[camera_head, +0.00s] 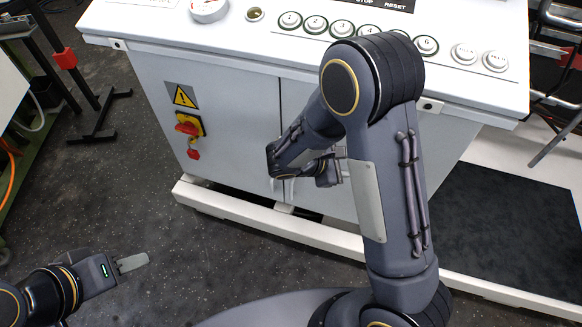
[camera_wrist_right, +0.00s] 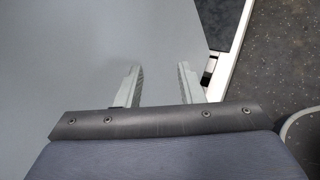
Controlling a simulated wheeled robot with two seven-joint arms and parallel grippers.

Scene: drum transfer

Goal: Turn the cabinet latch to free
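The cabinet (camera_head: 235,100) is light grey with a white top, and a door seam runs down its front. I cannot make out the cabinet latch in either view; my right arm covers part of the front. My right gripper is low at the cabinet front in the head view, its fingers (camera_head: 288,186) partly hidden by my arm. In the right wrist view my right gripper (camera_wrist_right: 160,82) has its two fingers apart, with only plain grey panel between them. My left gripper (camera_head: 132,263) is over the dark floor at lower left, away from the cabinet; its finger gap does not show.
A red-and-yellow rotary switch (camera_head: 189,125) sits under a warning label (camera_head: 183,96) on the cabinet front. Several round buttons (camera_head: 315,24) line the top panel. A white base rail (camera_head: 250,222) runs along the bottom.

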